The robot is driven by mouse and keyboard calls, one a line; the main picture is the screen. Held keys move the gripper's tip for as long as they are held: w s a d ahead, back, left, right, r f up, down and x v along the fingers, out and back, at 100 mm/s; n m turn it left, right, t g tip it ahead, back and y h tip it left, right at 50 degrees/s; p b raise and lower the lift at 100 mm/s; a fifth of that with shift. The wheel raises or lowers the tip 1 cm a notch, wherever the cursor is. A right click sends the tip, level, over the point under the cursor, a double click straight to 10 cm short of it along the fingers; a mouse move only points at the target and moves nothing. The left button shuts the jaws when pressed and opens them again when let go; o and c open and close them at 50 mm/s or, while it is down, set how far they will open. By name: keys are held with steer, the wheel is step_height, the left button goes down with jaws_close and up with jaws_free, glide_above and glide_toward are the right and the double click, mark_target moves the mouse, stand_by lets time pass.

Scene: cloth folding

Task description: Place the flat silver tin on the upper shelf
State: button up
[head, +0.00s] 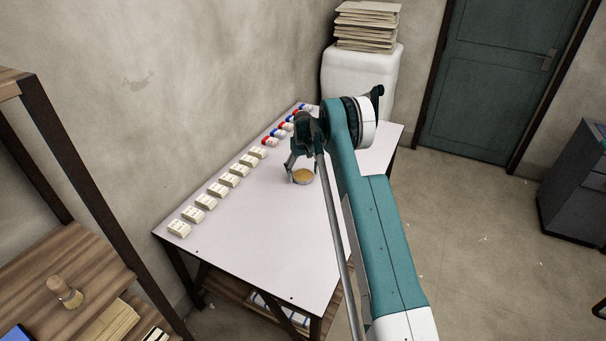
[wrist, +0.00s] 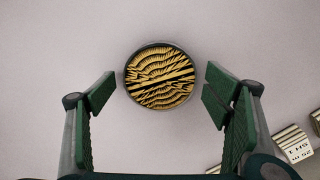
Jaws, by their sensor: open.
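A round, flat tin (head: 303,179) with a silver side and a golden top sits on the white table. In the wrist view the tin (wrist: 160,77) has a dark rim and a yellow, wavy-patterned top. My gripper (head: 302,163) is over the tin, pointing down. In the wrist view its open fingers (wrist: 159,97) stand left and right of the tin, with gaps on both sides; the tin lies slightly beyond the fingertips. A wooden shelf unit stands at the left, with a board (head: 45,285) and a higher board corner (head: 8,84) partly in view.
A row of several cream boxes (head: 207,202) and red, blue and white items (head: 276,133) lines the table's (head: 255,235) wall side. A brush-like object (head: 65,291) stands on the lower board. The table's front is clear. A white container (head: 360,72) carries stacked folders behind.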

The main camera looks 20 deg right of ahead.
mark_target(303, 175)
steer(key=shift+r, duration=0.15)
step_height(303, 175, up, 12)
steer(key=p, duration=0.1)
stand_by(0.6)
steer(key=shift+r, duration=0.1)
stand_by(0.5)
